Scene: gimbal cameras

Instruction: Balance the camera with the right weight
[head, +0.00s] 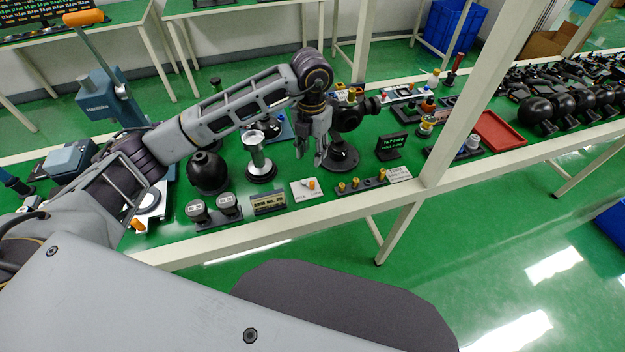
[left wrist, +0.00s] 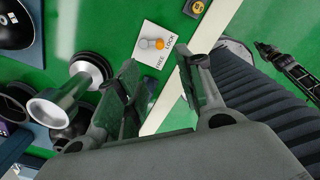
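My left gripper (head: 315,150) hangs fingers down over the front of the table, in front of a dark camera (head: 348,115) on a round black stand (head: 341,157). In the left wrist view the gripper (left wrist: 158,66) has its fingers apart with nothing between them. A white LOCK/FREE card (head: 299,194) with an orange knob lies near the front edge; it also shows in the left wrist view (left wrist: 152,58). Two grey labelled weights (head: 197,210) sit in a dark holder at front left. Several brass pieces (head: 355,183) stand in a strip at front right. My right gripper is not in view.
A small dark display (head: 390,151) with green text stands right of the camera. A label block (head: 268,204), a silver-topped post (head: 258,157) and a black ball (head: 208,173) stand left. A red tray (head: 500,131) is farther right. A white table post (head: 478,95) rises at right.

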